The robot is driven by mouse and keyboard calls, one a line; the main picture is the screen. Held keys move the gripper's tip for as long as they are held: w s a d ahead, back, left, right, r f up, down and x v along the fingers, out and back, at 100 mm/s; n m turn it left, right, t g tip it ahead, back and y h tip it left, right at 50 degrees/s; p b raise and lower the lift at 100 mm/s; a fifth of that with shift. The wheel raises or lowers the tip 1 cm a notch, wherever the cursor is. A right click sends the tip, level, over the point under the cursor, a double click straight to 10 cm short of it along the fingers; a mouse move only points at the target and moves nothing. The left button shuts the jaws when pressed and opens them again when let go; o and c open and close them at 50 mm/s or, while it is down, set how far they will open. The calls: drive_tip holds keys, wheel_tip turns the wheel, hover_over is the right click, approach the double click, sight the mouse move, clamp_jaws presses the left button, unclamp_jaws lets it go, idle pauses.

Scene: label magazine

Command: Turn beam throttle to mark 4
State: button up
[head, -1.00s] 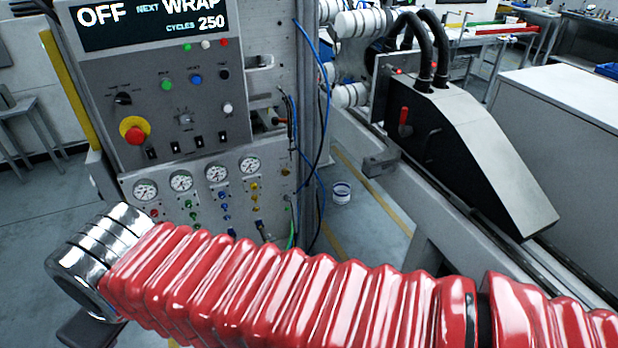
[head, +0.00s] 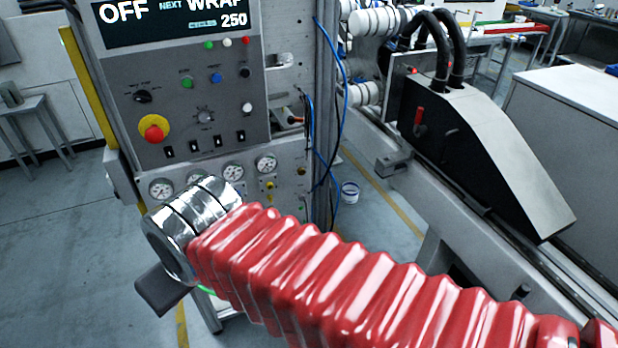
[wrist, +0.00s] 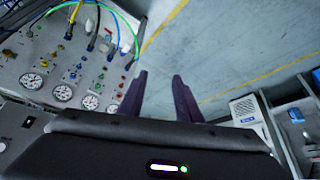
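The control panel (head: 190,100) stands at the left in the head view. It carries a dark selector knob (head: 142,97), a grey dial knob (head: 205,116) and a red emergency stop on yellow (head: 153,128). Labels are too small to read, so I cannot tell which control is the beam throttle. Below, a gauge panel with small coloured valves is partly hidden by my arm; it also shows in the wrist view (wrist: 72,72). My gripper (wrist: 159,75) has two dark fingers apart with only floor between them. It is right of the gauge panel in the wrist view, touching nothing.
Blue hoses (head: 340,100) hang right of the panel. A black and grey sloped housing (head: 480,150) sits on a rail at the right. A small table (head: 35,125) is at far left. The floor at left is clear.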

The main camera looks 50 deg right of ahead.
drive_tip(key=shift+o, duration=0.2)
drive_tip(key=shift+o, duration=0.7)
drive_tip(key=shift+w+d, duration=0.1)
drive_tip(key=w+d+f+m+t+h, duration=0.1)
drive_tip(key=w+d+f+m+h, duration=0.15)
drive_tip(key=w+d, duration=0.45)
drive_tip(key=w+d+f+m+t+h, duration=0.1)
drive_tip(key=w+d+f+t, duration=0.15)
drive_tip(key=d, duration=0.85)
drive_tip(key=w+d+f+m+t+h, duration=0.1)
drive_tip(key=w+d+f+h, duration=0.3)
drive_tip(key=d, duration=0.6)
drive_tip(key=s+d+f+m+t, duration=0.2)
drive_tip(key=d+f, duration=0.3)
drive_tip(key=d, duration=0.5)
drive_tip(key=s+d+f+m+t+h, duration=0.1)
drive_tip(key=s+d+m, duration=0.1)
drive_tip(key=s, duration=0.3)
drive_tip(key=s+d+f+m+t, duration=0.2)
drive_tip(key=s, duration=0.3)
drive_tip(key=shift+d+f+h, duration=0.25)
drive_tip(key=shift+f+h, duration=0.05)
drive_tip(key=shift+h, duration=0.05)
drive_tip(key=shift+w+m, duration=0.1)
drive_tip(key=shift+m, duration=0.15)
